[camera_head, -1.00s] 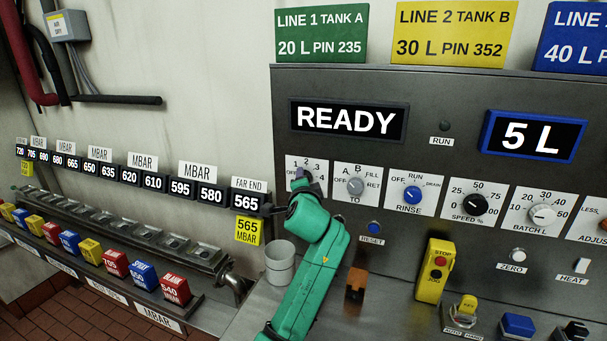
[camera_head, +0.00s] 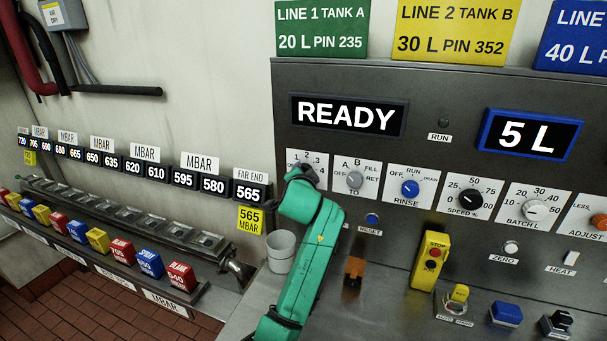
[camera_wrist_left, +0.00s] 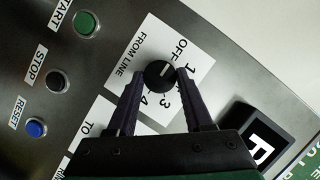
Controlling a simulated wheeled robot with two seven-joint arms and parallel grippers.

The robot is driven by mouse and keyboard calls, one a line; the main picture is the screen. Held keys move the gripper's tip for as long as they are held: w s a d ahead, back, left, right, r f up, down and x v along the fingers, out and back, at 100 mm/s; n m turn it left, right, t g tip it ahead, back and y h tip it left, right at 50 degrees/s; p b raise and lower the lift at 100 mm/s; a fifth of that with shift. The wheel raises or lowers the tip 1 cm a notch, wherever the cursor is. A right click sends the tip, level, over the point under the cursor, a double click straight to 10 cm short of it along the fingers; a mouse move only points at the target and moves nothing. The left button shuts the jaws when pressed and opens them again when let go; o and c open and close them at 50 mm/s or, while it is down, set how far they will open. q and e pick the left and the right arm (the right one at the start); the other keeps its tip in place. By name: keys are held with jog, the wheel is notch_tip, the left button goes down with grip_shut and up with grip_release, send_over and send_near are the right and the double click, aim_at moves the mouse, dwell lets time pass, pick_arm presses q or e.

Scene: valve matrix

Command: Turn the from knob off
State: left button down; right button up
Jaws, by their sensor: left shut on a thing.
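The from knob (camera_wrist_left: 160,75) is a small round black knob on a white plate marked FROM LINE, with OFF and numbers around it. Its pale pointer mark faces the OFF and 1 side; I cannot tell exactly which. My left gripper (camera_wrist_left: 158,84) is shut on the knob, one dark finger on each side. In the head view my left gripper (camera_head: 301,172) is against the FROM plate (camera_head: 318,158) and hides the knob. My right gripper is not in view.
To the right of the plate are the TO knob (camera_head: 355,180), the blue RINSE knob (camera_head: 410,188) and the black SPEED knob (camera_head: 471,199). Below sit the blue RESET button (camera_head: 372,219) and a yellow stop box (camera_head: 430,262). A white cup (camera_head: 281,252) stands left of my arm.

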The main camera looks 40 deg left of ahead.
pick_arm(q)
jog(key=shift+f, duration=0.1)
jog(key=shift+c, duration=1.5)
grip_release()
jog(key=b+v, duration=0.3)
jog(key=v, duration=1.1)
jog(key=shift+s, duration=0.2)
jog(key=shift+d, duration=0.15)
